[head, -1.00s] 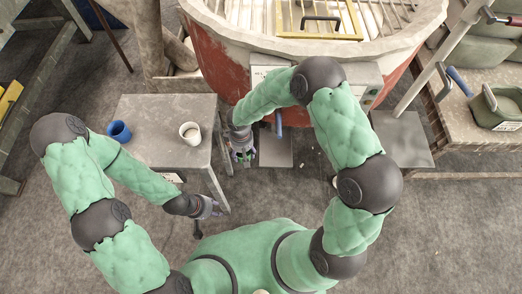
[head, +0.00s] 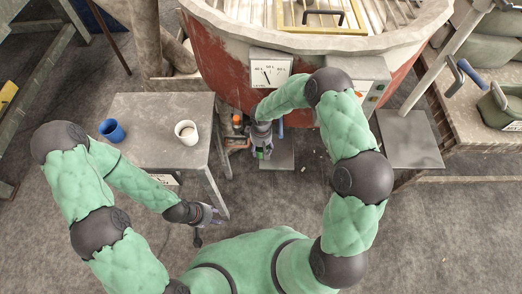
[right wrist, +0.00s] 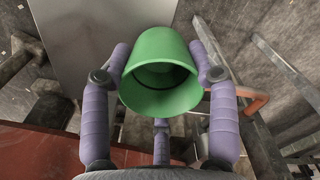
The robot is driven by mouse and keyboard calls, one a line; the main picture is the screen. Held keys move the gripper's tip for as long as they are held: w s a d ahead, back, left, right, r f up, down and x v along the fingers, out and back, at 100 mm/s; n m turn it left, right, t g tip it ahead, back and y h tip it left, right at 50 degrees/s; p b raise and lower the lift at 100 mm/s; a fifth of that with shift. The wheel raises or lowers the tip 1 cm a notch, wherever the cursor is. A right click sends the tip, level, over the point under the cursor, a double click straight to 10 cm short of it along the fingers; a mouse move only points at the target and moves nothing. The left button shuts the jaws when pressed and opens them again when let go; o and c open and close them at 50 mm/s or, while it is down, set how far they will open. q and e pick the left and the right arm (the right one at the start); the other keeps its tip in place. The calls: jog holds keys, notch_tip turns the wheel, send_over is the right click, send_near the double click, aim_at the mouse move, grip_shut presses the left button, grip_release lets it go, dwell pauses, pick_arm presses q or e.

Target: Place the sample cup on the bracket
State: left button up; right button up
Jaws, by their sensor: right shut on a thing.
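My right gripper (head: 262,152) is in front of the red vat, just right of the grey table. It is shut on a green cup, which shows clearly between the purple fingers in the right wrist view (right wrist: 161,72). The cup's open mouth faces that camera and its inside looks dark and empty. In the head view only a little green shows at the fingertips. My left gripper (head: 210,214) is low by the table's front right leg; its fingers are too small to read. I cannot tell for sure which part is the bracket.
A blue cup (head: 112,130) and a white cup (head: 187,132) stand on the grey table (head: 150,105). The red vat (head: 215,75) carries a dial panel (head: 269,70). An orange fitting (head: 237,121) is left of my right gripper. A grey plate (head: 408,140) lies right.

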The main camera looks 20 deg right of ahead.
jog(key=shift+f, duration=0.6)
jog(key=shift+f, duration=0.1)
jog(key=shift+f+b, duration=0.15)
jog(key=shift+b, duration=0.15)
jog(key=o, duration=1)
jog(key=shift+r, duration=0.2)
